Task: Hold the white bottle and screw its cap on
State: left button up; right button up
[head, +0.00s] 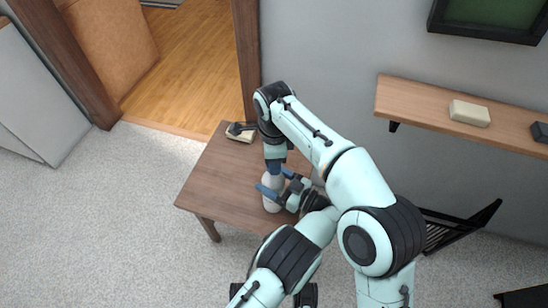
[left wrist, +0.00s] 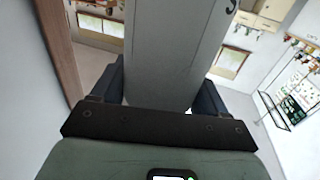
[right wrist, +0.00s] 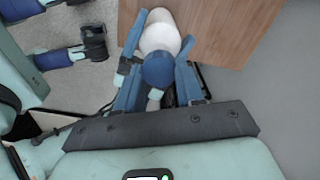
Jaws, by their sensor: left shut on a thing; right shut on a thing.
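The white bottle (head: 271,203) stands upright on the brown wooden table (head: 225,185). My left gripper (head: 279,182) reaches in from the right side of the bottle and is shut around its body. My right gripper (head: 274,166) comes down from above and is shut at the bottle's top. In the right wrist view, a round blue cap (right wrist: 159,70) sits between my right fingers, in line with the white bottle (right wrist: 160,33) beyond it. Whether the cap touches the neck or its thread is hidden.
A cream object (head: 240,136) with a dark piece beside it lies at the table's far end. A wall shelf (head: 425,101) at the right carries a cream block (head: 469,113) and a dark block. My two arms are close together above the table's right side. The table's left part is clear.

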jog(key=shift+f, duration=0.55)
pick_arm(q)
grip_shut()
pick_arm(e)
jog(key=m, duration=0.5)
jog(key=shift+m, duration=0.3)
jog(key=m, duration=0.4)
jog(key=shift+s, duration=0.1)
jog(key=m, duration=0.3)
jog(key=o, duration=1)
